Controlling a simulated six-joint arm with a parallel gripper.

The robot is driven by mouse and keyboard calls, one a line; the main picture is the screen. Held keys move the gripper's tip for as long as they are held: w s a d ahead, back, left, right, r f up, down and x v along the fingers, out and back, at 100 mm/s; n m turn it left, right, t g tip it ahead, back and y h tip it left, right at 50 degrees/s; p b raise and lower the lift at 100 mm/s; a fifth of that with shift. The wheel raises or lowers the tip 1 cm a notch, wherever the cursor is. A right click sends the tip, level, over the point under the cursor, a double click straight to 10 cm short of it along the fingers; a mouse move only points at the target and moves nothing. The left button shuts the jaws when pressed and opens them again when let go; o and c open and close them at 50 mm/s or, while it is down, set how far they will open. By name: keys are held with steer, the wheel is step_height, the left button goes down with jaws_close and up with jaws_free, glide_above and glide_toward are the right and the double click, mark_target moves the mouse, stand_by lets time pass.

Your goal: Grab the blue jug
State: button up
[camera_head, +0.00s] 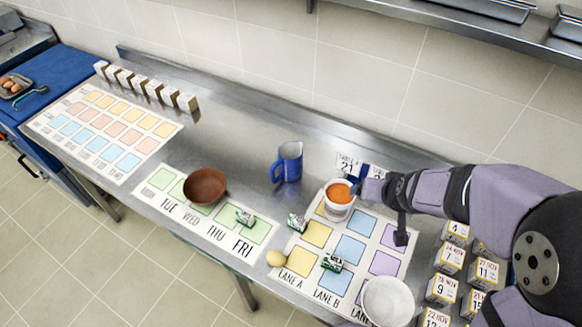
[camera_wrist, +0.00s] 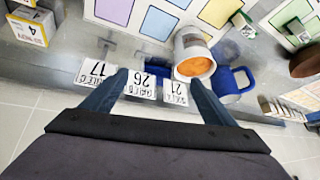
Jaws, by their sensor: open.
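The blue jug (camera_head: 290,166) stands upright on the steel counter near its middle, its handle toward the left in the head view. In the wrist view the jug (camera_wrist: 232,84) lies just right of my right finger, outside the jaws. My gripper (camera_head: 381,205) is open and empty, right of the jug in the head view, with the white cup of orange contents (camera_head: 340,194) between them. In the wrist view my gripper (camera_wrist: 158,76) spans numbered cards on the counter. The white cup (camera_wrist: 190,42) is beyond the right fingertip there.
A brown bowl (camera_head: 205,186) stands left of the jug. Several dated boxes (camera_head: 451,259) and a white bowl (camera_head: 388,301) are at right. The counter behind the jug is clear.

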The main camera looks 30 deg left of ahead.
steer(key=w+a+f+n+t+y+b, duration=0.1)
steer(key=w+a+f+b, duration=0.1)
steer(key=a, duration=0.4)
steer(key=w+a+f+n+t+y+b, duration=0.1)
steer(key=a+f+t, duration=0.1)
steer(key=a, duration=0.5)
steer(key=t+y+b, duration=0.2)
steer(key=t+b, duration=0.1)
glide_toward(290, 147)
steer(key=shift+n, duration=0.3)
steer(key=shift+p+x, duration=1.3)
steer(key=shift+x, duration=1)
steer(key=shift+a+r, duration=0.1)
steer(key=shift+a, duration=0.1)
steer(key=shift+w, duration=0.1)
steer(key=shift+p+x, duration=1.4)
steer(key=shift+x, duration=1.1)
steer(key=shift+d, duration=0.1)
steer(key=c, duration=1.3)
